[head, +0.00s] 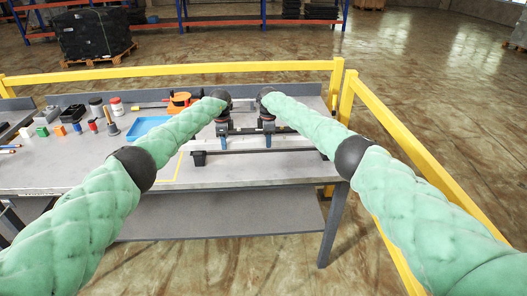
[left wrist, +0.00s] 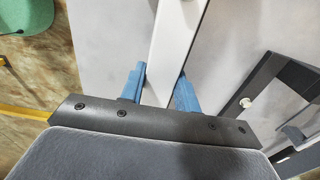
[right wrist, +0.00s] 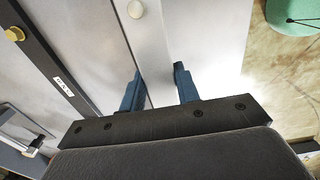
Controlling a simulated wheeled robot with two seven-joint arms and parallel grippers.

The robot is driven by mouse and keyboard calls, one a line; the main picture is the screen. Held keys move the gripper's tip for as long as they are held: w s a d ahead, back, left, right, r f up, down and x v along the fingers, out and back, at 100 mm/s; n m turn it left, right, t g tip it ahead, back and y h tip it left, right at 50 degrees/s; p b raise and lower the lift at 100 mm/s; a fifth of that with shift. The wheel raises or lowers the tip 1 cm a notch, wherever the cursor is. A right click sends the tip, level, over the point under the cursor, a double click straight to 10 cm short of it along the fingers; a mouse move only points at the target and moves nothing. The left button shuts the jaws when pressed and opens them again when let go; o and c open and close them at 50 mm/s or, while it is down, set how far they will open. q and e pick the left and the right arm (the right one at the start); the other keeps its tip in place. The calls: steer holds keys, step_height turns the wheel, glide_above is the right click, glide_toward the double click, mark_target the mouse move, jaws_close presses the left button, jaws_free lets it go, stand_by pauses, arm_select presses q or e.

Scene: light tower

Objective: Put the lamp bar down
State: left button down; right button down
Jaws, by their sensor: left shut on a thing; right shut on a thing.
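The lamp bar (head: 300,150) is long and thin and runs left to right near the table's front edge. A pale bar shows between my fingers in the left wrist view (left wrist: 177,45) and the right wrist view (right wrist: 148,45). My left gripper (head: 224,144) is shut on it left of its middle, and my right gripper (head: 268,142) is shut on it further right. Blue fingers flank the bar in the left wrist view (left wrist: 158,88) and the right wrist view (right wrist: 158,90). I cannot tell whether the bar touches the table.
A blue tray (head: 147,127), an orange tool (head: 181,102) and several small items lie to the left. A dark bar with a label (right wrist: 50,65) lies beyond the held bar. Yellow rails (head: 400,155) stand behind and right.

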arm_select(q)
steer(key=shift+d+f+b, duration=0.1)
steer(key=shift+f+b, duration=0.35)
steer(key=shift+f, duration=0.05)
arm_select(e)
steer(key=shift+a+f, duration=0.1)
steer(key=shift+f, duration=0.35)
arm_select(q)
steer(key=c, duration=1)
jaws_free()
steer(key=shift+c, duration=0.2)
arm_select(e)
steer(key=c, duration=1)
jaws_free()
steer(key=shift+c, duration=0.2)
arm_select(q)
steer(key=shift+s+r, duration=0.1)
arm_select(e)
steer(key=shift+s, duration=0.1)
arm_select(q)
steer(key=shift+r, duration=0.1)
steer(key=shift+r, duration=0.3)
arm_select(e)
steer(key=shift+r, duration=0.5)
arm_select(q)
step_height(320, 180, up, 11)
arm_select(e)
step_height(320, 180, up, 11)
